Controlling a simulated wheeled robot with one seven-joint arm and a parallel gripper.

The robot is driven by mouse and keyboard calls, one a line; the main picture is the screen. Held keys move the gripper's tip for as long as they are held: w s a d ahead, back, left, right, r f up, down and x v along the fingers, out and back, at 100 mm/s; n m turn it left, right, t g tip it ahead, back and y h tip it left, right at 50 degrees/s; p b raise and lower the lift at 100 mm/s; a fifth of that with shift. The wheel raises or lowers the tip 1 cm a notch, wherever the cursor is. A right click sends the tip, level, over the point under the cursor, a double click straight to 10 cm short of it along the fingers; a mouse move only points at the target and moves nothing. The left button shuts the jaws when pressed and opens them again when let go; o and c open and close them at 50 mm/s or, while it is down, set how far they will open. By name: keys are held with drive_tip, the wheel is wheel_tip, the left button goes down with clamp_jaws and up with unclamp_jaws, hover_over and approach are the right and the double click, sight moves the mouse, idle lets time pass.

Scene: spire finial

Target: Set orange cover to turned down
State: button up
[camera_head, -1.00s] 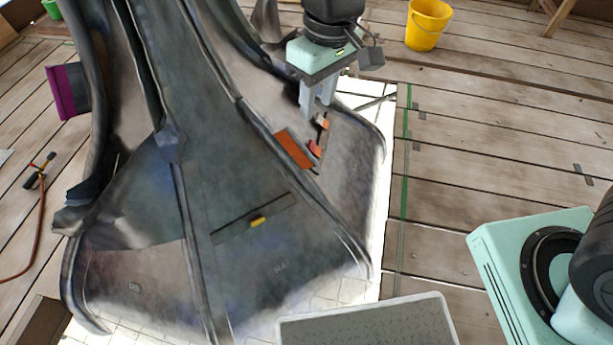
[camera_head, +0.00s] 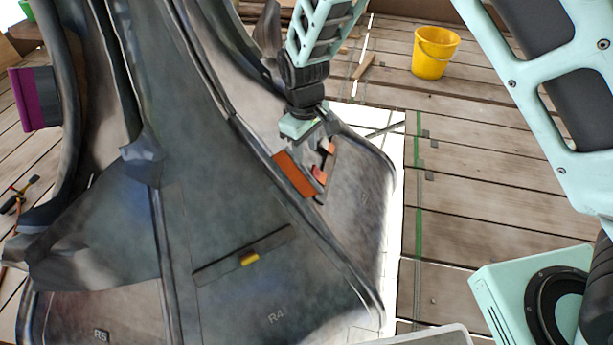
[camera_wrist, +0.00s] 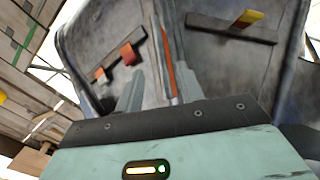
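The orange cover (camera_head: 299,174) is a flat plate on the grey spire panel. It stands along the left side of a dark slot holding small red-orange parts (camera_head: 319,172). In the wrist view the cover (camera_wrist: 169,65) appears as a thin, nearly edge-on strip. My gripper (camera_head: 312,163) is just beside the cover, over the slot. In the wrist view its two fingers (camera_wrist: 159,88) are apart, with the cover's strip between their lines. I see nothing held. Whether a finger touches the cover I cannot tell.
The grey finial (camera_head: 205,210) fills the left and middle. A dark strip with a yellow tab (camera_head: 250,258) lies lower on it. A purple block (camera_head: 35,99) projects at the far left. A yellow bucket (camera_head: 435,52) stands on the plank floor (camera_head: 500,190), which is largely open at right.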

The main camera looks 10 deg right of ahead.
sight(307, 170)
wheel_tip(307, 170, down, 10)
drive_tip(key=shift+w+d+r+b, duration=0.1)
drive_tip(key=shift+b, duration=1.05)
clamp_jaws()
